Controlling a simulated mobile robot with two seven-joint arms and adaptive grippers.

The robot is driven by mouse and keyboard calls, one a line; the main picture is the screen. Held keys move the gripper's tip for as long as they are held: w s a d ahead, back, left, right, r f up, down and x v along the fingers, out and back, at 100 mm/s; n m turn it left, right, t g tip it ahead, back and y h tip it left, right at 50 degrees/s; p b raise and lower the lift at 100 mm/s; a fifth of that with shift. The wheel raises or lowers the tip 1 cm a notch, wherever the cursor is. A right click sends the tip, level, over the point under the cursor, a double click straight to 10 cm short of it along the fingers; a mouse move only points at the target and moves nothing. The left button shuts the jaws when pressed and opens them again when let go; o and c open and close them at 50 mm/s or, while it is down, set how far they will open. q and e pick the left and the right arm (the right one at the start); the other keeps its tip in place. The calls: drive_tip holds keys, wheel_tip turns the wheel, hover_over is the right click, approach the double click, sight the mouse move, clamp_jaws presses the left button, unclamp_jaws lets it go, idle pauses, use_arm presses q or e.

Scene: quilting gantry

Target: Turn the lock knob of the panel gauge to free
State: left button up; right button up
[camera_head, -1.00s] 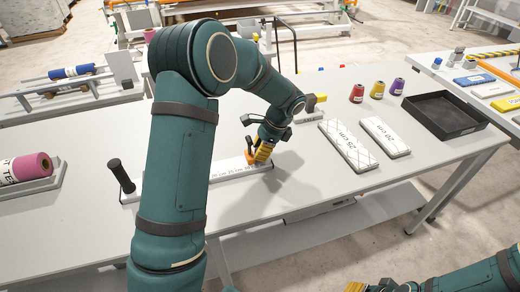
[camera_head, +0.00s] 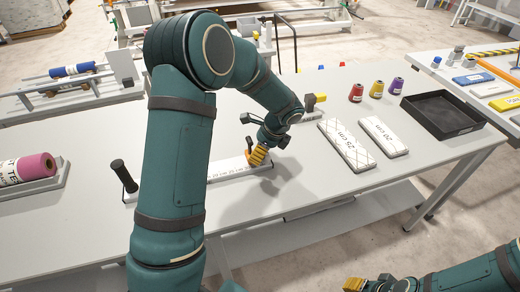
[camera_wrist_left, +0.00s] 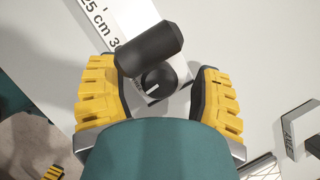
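The panel gauge (camera_head: 222,175) is a long pale bar with a printed scale, lying on the table, with a black upright handle (camera_head: 123,176) at its left end. My left gripper (camera_head: 257,156) is at the bar's right end, pointing down. In the left wrist view its yellow fingers (camera_wrist_left: 160,82) are apart, one on each side of the round black lock knob (camera_wrist_left: 158,80), with gaps visible. The knob has a white mark; small print beside it is partly hidden. A black cylindrical grip (camera_wrist_left: 148,48) stands just beyond the knob. My right gripper (camera_head: 354,285) is at the bottom edge, its opening unclear.
A pink roll (camera_head: 36,168) sits at left. The front table area is clear.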

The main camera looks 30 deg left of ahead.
use_arm(q)
drive_tip(key=shift+r, duration=0.1)
drive_tip(key=v, duration=1.2)
